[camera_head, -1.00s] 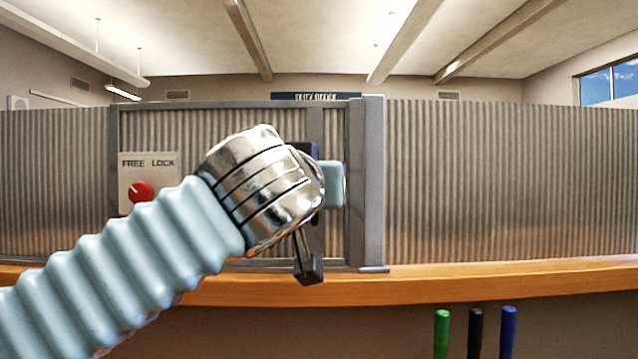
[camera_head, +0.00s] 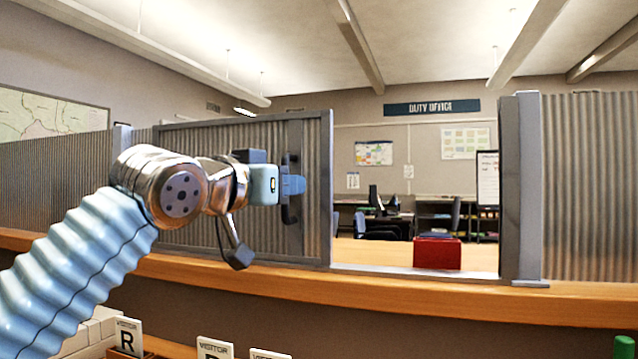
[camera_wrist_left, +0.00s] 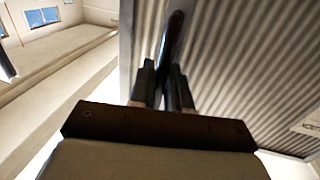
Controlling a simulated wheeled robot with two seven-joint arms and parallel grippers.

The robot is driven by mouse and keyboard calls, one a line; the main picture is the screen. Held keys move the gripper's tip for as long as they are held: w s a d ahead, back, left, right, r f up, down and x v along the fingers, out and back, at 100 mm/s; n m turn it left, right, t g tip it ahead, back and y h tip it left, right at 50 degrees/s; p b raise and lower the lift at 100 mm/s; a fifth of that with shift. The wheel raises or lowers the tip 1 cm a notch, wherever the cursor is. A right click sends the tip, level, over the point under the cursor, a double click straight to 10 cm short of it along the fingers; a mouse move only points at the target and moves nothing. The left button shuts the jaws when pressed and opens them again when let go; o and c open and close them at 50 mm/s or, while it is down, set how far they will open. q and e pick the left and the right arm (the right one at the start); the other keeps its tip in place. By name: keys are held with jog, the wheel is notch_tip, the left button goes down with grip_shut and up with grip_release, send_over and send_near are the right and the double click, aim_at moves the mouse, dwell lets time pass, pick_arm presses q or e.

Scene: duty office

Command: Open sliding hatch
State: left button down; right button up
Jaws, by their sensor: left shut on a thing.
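The sliding hatch (camera_head: 222,228) is a grey corrugated panel in a metal frame. It stands to the left of a wide clear opening in the counter screen. Its dark vertical handle (camera_head: 288,214) is near the panel's right edge. My left gripper (camera_head: 294,185) is shut on the handle. In the left wrist view the two dark fingers (camera_wrist_left: 162,88) close around the dark handle bar (camera_wrist_left: 174,38), with the ribbed panel behind. The lock plate seen earlier is not visible now in the head view. My right gripper is not in view.
A grey post (camera_head: 520,190) bounds the opening on the right. A red box (camera_head: 437,253) stands on the wooden counter (camera_head: 400,283) in the opening. Visitor cards (camera_head: 129,336) stand below at the front left. Desks and chairs show beyond.

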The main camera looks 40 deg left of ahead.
pick_arm(q)
jog(key=shift+s+a, duration=0.3)
jog(key=shift+a, duration=0.6)
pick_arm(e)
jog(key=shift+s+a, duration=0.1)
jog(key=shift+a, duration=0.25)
pick_arm(q)
jog(key=c, duration=1.3)
grip_release()
jog(key=shift+s, duration=0.1)
jog(key=s, duration=0.4)
jog(key=s+b, duration=0.1)
jog(key=s, duration=0.4)
jog(key=s+d, duration=0.1)
jog(key=s, duration=0.3)
jog(key=shift+s+d+b, duration=0.1)
jog(key=shift+s+b, duration=0.2)
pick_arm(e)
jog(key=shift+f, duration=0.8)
